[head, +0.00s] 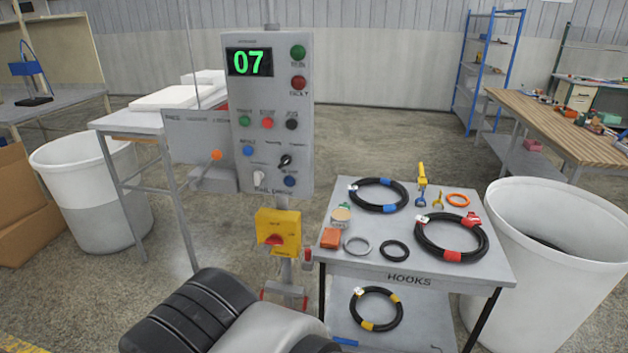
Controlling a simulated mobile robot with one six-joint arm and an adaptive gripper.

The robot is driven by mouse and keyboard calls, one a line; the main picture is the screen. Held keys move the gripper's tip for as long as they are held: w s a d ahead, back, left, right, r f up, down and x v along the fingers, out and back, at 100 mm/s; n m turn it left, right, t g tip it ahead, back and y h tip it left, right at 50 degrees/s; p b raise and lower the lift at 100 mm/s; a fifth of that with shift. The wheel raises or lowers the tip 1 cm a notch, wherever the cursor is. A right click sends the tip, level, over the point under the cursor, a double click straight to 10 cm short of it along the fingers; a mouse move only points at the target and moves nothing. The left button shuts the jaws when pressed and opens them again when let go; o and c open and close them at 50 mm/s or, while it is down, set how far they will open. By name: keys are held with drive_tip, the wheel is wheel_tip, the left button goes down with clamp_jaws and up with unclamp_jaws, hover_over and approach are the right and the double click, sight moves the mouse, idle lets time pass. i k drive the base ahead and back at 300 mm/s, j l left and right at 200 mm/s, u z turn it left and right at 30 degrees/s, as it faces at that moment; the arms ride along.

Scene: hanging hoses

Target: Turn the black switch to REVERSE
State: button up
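A grey control box (271,60) stands upright on a post, left of centre in the head view. The black switch (285,160) is on the lower right of its face, above a blue button (289,181). Its handle looks slanted, but its labels are too small to read, so I cannot tell which position it points to. A white switch (259,178) sits to its lower left. My gripper is not in view; parts of my own arm fill the bottom left, well below and apart from the box.
A lever with an orange ball (216,155) juts out at left. A cart (345,259) with hoses stands right, beside a white bin (545,240). Another bin (75,207) stands left.

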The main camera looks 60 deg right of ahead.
sight(285, 160)
drive_tip(key=z, duration=1.65)
